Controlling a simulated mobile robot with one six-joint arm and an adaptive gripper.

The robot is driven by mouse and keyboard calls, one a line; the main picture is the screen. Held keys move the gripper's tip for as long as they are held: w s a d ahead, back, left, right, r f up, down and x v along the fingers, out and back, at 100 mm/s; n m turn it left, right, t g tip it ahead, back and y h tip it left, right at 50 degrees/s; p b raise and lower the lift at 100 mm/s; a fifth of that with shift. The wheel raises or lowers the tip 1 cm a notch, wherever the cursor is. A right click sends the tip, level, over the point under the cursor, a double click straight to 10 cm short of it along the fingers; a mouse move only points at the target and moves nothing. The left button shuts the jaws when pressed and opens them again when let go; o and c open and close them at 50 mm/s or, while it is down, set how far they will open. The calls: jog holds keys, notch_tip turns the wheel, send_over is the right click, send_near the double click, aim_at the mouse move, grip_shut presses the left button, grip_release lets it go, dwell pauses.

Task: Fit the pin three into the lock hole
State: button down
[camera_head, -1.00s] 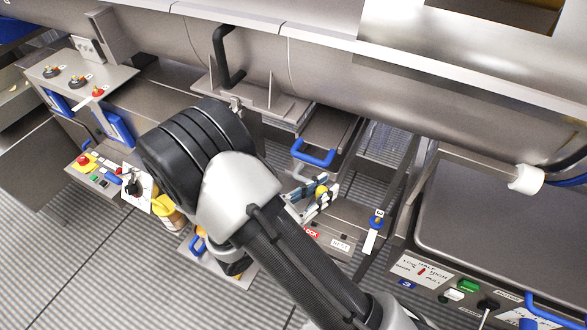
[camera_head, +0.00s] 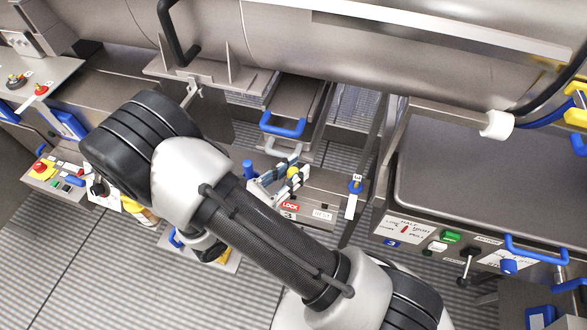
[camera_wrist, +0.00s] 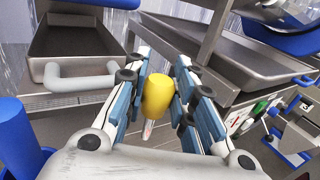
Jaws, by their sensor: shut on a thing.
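In the wrist view the yellow head (camera_wrist: 158,96) sits between the blue-padded fingers (camera_wrist: 157,100). A thin pale shaft (camera_wrist: 148,131) points down below it. The pin's tip looks clear of the bracket, though I cannot tell the exact gap. The lock hole is not distinct in either view; my gripper may cover it.
A blue handle (camera_head: 283,129) of a drawer-like tray is behind my gripper. A blue-topped post with a white tag (camera_head: 353,197) stands right of the bracket. A blue cylinder (camera_wrist: 15,135) is close on the left in the wrist view. A control panel (camera_head: 440,246) is at right.

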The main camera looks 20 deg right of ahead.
jog(key=shift+f+b, duration=1.1)
jog(key=shift+f, duration=0.7)
jog(key=shift+f+b, duration=1.65)
jog(key=shift+f, duration=0.8)
jog(key=c, duration=1.3)
grip_release()
jog(key=shift+r, duration=0.1)
jog(key=v, duration=1.2)
